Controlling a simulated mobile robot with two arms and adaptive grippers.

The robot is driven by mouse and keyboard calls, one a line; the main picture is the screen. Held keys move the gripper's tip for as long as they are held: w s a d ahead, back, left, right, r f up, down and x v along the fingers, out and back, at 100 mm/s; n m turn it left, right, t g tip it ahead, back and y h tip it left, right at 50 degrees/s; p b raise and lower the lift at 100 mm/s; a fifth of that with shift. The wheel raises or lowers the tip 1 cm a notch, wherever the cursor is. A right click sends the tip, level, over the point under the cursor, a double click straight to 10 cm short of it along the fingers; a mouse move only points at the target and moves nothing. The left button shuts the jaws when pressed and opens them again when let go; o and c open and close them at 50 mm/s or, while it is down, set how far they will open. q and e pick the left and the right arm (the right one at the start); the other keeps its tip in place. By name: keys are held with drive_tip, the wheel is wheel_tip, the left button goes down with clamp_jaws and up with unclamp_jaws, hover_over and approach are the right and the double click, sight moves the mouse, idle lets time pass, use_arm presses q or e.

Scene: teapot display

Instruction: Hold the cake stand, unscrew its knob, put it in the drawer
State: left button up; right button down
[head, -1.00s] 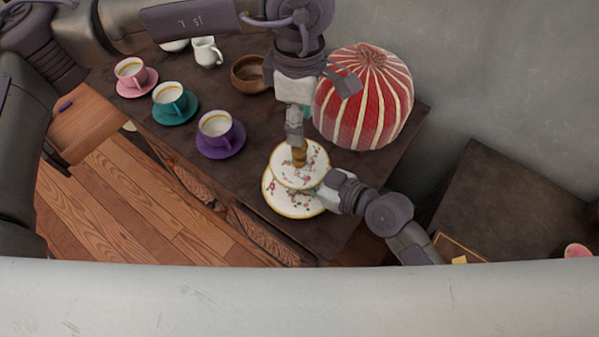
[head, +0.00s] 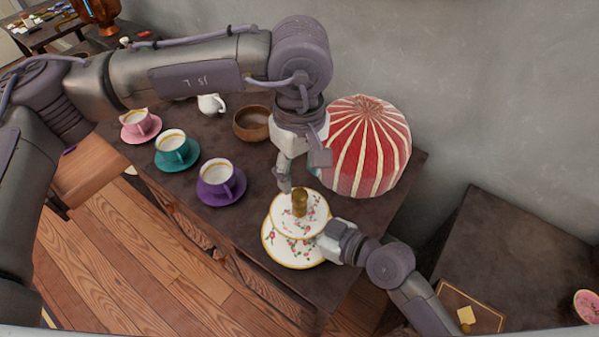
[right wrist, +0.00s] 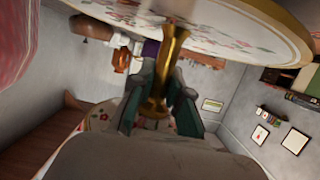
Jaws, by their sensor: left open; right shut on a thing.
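The cake stand (head: 285,252) has two white floral tiers with gold rims and stands near the table's front right edge. Its gold knob (head: 300,203) stands upright at the centre of the top tier; whether it is loose, I cannot tell. My left gripper (head: 285,183) is open, just behind and left of the knob, apart from it. My right gripper (head: 325,240) is shut on the stand's gold stem between the tiers; the right wrist view shows the stem (right wrist: 162,75) between the fingers, under the upper tier (right wrist: 215,22).
Pink (head: 138,122), teal (head: 172,145) and purple (head: 216,177) cups on saucers stand left on the dark table. A wooden bowl (head: 252,122), a white jug (head: 211,103) and a striped red cozy (head: 365,148) stand behind. A wooden surface (head: 105,165) is at left.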

sight(300, 192)
use_arm(q)
drive_tip(key=m, duration=0.4)
drive_tip(key=shift+m, duration=0.3)
drive_tip(key=m, duration=0.8)
drive_tip(key=shift+m, duration=0.4)
drive_tip(key=m, duration=0.5)
drive_tip(key=shift+m, duration=0.4)
drive_tip(key=shift+f, duration=4)
